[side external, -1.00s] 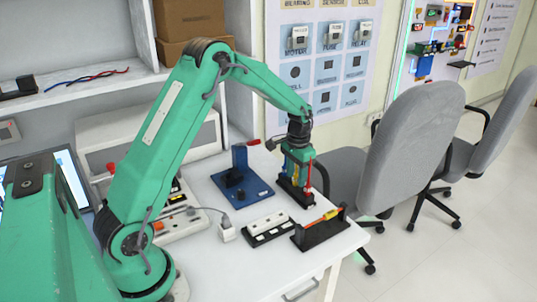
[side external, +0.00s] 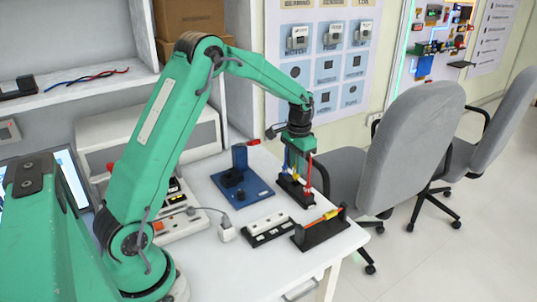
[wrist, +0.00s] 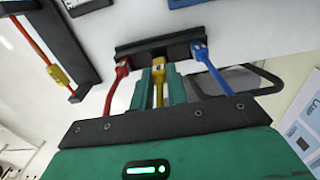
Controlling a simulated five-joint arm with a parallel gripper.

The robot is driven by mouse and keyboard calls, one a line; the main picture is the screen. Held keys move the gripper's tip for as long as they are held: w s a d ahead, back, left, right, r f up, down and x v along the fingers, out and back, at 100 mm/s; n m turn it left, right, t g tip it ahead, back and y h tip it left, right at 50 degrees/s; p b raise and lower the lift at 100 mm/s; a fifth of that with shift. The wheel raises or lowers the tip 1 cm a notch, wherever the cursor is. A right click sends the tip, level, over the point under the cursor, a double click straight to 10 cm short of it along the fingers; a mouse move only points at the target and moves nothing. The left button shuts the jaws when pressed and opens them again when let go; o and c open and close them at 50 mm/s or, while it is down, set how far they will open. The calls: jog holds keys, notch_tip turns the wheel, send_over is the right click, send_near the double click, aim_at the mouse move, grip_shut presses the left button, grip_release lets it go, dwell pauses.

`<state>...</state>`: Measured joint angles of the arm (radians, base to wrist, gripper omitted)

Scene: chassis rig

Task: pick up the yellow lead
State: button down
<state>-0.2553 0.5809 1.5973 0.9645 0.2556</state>
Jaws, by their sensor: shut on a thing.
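The yellow lead (wrist: 158,88) is between the two green fingers of my gripper (wrist: 158,76) in the wrist view. The gripper is shut on it. In the side view my gripper (side external: 297,165) is above a black rack (side external: 297,193) near the table's far right edge, and the lead hangs below it. The rack (wrist: 135,48) also shows in the wrist view. A red lead (wrist: 118,82) and a blue lead (wrist: 212,73) stand at the rack on either side of the yellow one. I cannot tell whether the yellow lead's lower end is clear of the rack.
A blue fixture (side external: 243,185) stands left of the rack. A black holder with a red and yellow piece (side external: 322,232) and a white-and-black strip (side external: 268,230) lie nearer. An office chair (side external: 400,150) stands just beyond the table's right edge.

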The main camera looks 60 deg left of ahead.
jog(key=s+d+r, duration=0.3)
jog(key=d+r, duration=0.4)
jog(key=d, duration=0.4)
jog(key=shift+s+r, duration=0.15)
jog(key=shift+r, duration=0.1)
jog(key=shift+s+d, duration=0.1)
jog(key=shift+d, duration=0.05)
